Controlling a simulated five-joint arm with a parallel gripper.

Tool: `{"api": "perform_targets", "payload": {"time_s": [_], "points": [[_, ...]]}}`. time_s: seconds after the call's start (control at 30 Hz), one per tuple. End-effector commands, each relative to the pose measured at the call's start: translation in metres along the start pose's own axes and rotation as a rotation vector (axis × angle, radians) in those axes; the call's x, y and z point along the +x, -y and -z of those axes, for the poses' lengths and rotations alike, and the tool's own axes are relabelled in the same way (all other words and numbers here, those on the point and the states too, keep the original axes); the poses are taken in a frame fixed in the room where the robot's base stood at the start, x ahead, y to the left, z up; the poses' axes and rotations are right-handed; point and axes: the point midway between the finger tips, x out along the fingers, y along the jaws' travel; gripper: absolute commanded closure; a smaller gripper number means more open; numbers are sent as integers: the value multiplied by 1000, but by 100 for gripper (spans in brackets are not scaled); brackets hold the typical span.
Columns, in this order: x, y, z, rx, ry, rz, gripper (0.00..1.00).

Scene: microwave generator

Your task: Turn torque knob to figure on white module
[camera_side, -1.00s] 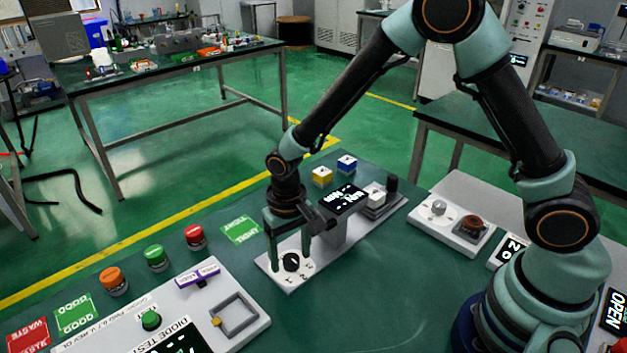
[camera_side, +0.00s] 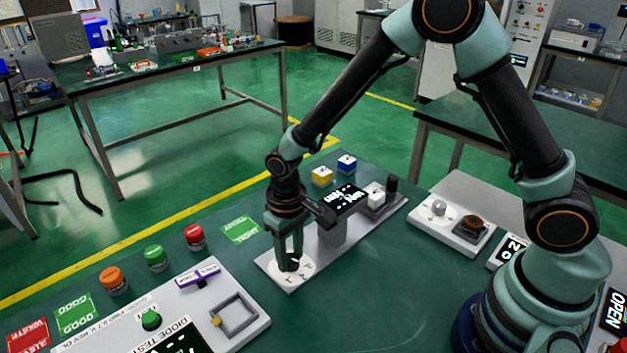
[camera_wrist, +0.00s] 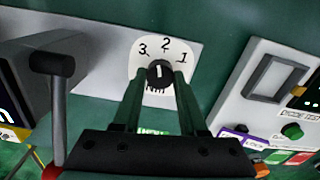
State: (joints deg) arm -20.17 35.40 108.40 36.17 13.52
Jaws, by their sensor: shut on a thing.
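The torque knob (camera_side: 293,263) is a small black knob on a round white dial at the near end of the white module (camera_side: 288,284). In the wrist view the knob (camera_wrist: 160,73) carries a white mark pointing up, roughly toward the figure 2. The dial (camera_wrist: 149,53) shows 3, 2 and 1 from left to right, with Nm below. My gripper (camera_side: 290,268) points down and is shut on the knob, one finger on each side. The fingers (camera_wrist: 161,76) partly hide the knob and the lower dial.
A display (camera_side: 346,199) on a grey block and a dark upright post (camera_side: 391,186) stand farther along the module. A diode test panel (camera_side: 253,325) lies at the near left. Red (camera_side: 195,237), green (camera_side: 156,257) and orange (camera_side: 111,280) buttons stand left.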

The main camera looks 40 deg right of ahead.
Motion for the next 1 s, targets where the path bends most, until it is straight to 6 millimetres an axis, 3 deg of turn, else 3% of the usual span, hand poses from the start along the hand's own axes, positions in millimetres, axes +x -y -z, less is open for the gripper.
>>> {"api": "perform_targets", "payload": {"time_s": [0.5, 1.0], "points": [[-1, 1, 0, -417, 2, 0, 100], [-1, 1, 0, -561, 2, 0, 100]]}}
